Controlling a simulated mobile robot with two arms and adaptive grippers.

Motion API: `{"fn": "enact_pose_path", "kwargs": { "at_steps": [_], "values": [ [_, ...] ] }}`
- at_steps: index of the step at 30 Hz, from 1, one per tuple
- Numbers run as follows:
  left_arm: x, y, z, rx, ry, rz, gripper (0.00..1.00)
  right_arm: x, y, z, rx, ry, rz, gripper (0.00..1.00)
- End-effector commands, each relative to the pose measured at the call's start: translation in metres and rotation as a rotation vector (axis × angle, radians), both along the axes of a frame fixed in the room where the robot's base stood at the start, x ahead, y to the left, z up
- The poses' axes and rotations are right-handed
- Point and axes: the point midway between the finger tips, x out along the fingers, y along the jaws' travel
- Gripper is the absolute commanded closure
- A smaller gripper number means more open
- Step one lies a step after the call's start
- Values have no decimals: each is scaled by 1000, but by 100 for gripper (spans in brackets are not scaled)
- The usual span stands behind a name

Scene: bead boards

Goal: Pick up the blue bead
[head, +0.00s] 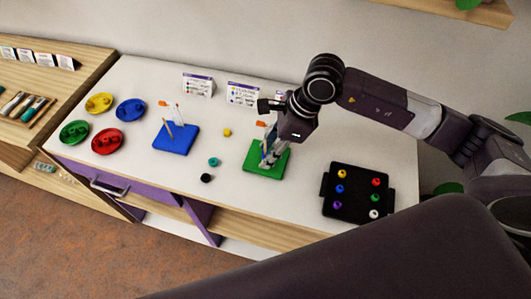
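A small blue bead (340,188) sits in the left column of the black tray (357,191), between a yellow bead (341,174) and a purple bead (337,204). My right gripper (267,160) points down over the green board (279,168), left of the tray and apart from the blue bead. Its fingers are small and overlap the board's upright parts, so I cannot tell whether they are open or hold anything. My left gripper is not in view.
The tray also holds red (376,182), green (375,198) and white (374,213) beads. A blue board (177,141) with upright rods stands left. Loose yellow (227,132), teal (214,162) and black (206,178) beads lie between the boards. Several coloured dishes stand far left.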

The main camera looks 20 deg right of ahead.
Motion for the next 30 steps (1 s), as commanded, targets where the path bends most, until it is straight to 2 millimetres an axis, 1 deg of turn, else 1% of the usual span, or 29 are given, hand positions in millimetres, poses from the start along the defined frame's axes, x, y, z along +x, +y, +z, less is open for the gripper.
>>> {"fn": "enact_pose_path", "kwargs": {
  "at_steps": [2,9,20,23,26,30],
  "values": [
    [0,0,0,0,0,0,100,0,0,0,0,0,0,65],
    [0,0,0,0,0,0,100,0,0,0,0,0,0,92],
    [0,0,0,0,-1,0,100,0,0,1,1,0,1,93],
    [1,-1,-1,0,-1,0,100,0,0,4,2,-1,1,93],
    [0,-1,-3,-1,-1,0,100,1,0,11,1,-2,1,93],
    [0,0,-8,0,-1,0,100,1,0,30,2,-5,2,93]
  ]
}}
